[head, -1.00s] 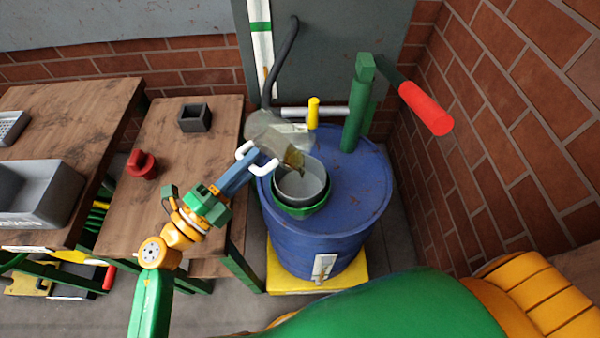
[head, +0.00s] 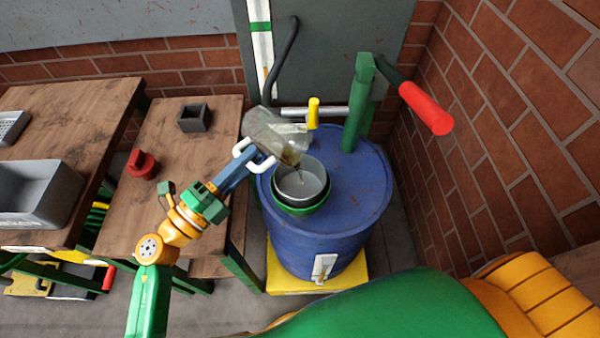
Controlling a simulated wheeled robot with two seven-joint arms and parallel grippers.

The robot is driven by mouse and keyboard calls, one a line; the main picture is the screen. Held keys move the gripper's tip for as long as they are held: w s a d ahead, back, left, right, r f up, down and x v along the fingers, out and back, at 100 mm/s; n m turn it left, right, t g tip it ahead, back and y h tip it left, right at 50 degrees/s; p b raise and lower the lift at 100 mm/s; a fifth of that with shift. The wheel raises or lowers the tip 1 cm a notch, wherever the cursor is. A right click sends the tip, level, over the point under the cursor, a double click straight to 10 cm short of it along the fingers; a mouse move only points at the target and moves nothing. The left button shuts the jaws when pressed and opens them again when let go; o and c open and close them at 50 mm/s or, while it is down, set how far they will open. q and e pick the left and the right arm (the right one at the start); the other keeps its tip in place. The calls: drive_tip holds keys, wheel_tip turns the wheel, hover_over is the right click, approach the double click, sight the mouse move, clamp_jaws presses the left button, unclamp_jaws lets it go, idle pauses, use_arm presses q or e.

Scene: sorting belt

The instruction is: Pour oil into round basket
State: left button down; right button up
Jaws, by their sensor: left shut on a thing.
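A clear container (head: 268,127) with a little dark oil near its lip is held tilted over the round basket. My left gripper (head: 255,157) is shut on it at its near side, with white finger parts around it. A thin dark stream of oil (head: 299,172) runs from its lip down into the basket. The round basket (head: 315,180), grey inside, sits in a green ring (head: 305,211) on top of a blue drum (head: 360,200). The level in the basket is hard to make out. My right gripper is not in view.
A green pump post (head: 355,110) with a red handle (head: 427,108) rises behind the basket, with a yellow grip (head: 313,113) nearby. A wooden table (head: 165,215) at left bears a small grey box (head: 194,117) and a red part (head: 141,164). A brick wall closes the right side.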

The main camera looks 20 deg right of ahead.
sight(261, 167)
use_arm(q)
drive_tip(key=shift+s+d+r+m+g+h, duration=0.1)
drive_tip(key=shift+s+r+m+g+h, duration=0.15)
drive_tip(key=shift+m, duration=0.55)
drive_tip(key=shift+s+d+r+m+g+h, duration=0.15)
drive_tip(key=shift+r+m+g, duration=0.1)
drive_tip(key=shift+m, duration=0.55)
idle(0.6)
drive_tip(key=shift+s+d+r+m+g, duration=0.15)
drive_tip(key=shift+s+m, duration=0.1)
drive_tip(key=shift+m, duration=0.35)
drive_tip(key=shift+s+d+r+m+g, duration=0.1)
drive_tip(key=shift+s+r+m+g, duration=0.1)
drive_tip(key=shift+m, duration=0.4)
drive_tip(key=shift+s+d+r+m+g+b, duration=0.15)
drive_tip(key=shift+s+d+m+g+b, duration=0.2)
drive_tip(key=shift+m, duration=0.8)
drive_tip(key=shift+s+d+r+m+g, duration=0.15)
drive_tip(key=shift+s+m+g, duration=0.25)
drive_tip(key=shift+m, duration=0.75)
drive_tip(key=shift+s+h, duration=0.15)
drive_tip(key=shift+h, duration=0.15)
drive_tip(key=shift+s+m, duration=0.1)
drive_tip(key=shift+m, duration=0.4)
